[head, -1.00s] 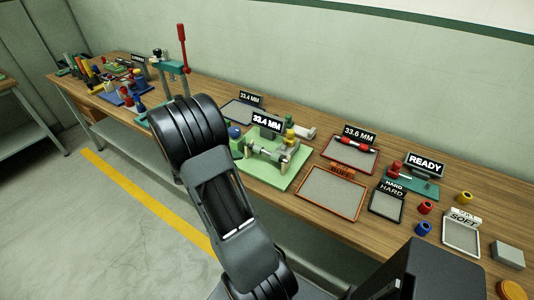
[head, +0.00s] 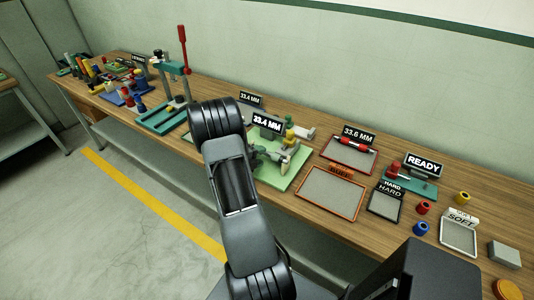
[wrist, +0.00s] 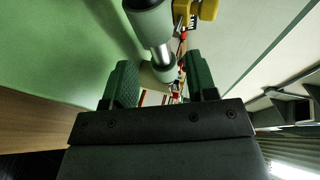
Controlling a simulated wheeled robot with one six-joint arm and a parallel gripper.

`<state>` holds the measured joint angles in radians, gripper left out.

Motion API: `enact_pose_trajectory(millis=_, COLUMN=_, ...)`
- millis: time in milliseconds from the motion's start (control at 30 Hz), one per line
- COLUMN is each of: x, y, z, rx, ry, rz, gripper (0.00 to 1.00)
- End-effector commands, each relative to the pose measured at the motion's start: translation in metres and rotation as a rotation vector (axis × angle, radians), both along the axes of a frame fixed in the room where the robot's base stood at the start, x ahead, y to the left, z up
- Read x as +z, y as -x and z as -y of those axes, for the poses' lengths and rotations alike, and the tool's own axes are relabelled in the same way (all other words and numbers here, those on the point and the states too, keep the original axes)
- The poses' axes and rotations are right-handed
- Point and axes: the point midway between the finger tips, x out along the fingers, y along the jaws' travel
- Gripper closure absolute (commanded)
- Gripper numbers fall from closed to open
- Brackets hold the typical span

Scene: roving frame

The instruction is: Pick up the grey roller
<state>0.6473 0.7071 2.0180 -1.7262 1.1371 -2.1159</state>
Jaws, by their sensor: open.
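My gripper (wrist: 162,82) shows in the wrist view with its two dark green fingers apart, and nothing is clearly held between them. A pale grey cylinder (wrist: 150,20) with a shiny metal shaft lies beyond the fingers, at the top of the wrist view. It looks like the grey roller, apart from the fingers. In the head view a green fixture plate (head: 292,178) carries greyish parts under a "33.4 MM" sign (head: 267,122). My arm covers its left side, and the roller's outline there is hard to make out. My gripper is hidden in the head view.
Right of the fixture lie an orange-rimmed tray (head: 331,194), a red roller (head: 353,145) by the "33.6 MM" sign, and a "HARD" tray (head: 385,205). A teal press with a red lever (head: 182,50) stands left. The yellow-lined floor (head: 155,205) in front is clear.

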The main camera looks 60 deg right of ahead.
Motion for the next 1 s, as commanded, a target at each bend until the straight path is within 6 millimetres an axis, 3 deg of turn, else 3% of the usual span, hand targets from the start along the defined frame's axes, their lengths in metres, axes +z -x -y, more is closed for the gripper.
enact_pose_trajectory(millis=200, x=-0.008, y=0.008, z=0.024, rx=-0.003, ry=0.0, rz=0.001, gripper=0.48)
enact_pose_trajectory(millis=567, x=-0.011, y=0.009, z=0.03, rx=0.0, ry=0.001, rz=0.002, gripper=0.49)
enact_pose_trajectory(millis=1000, x=-0.011, y=0.009, z=0.029, rx=0.0, ry=0.0, rz=0.002, gripper=0.91)
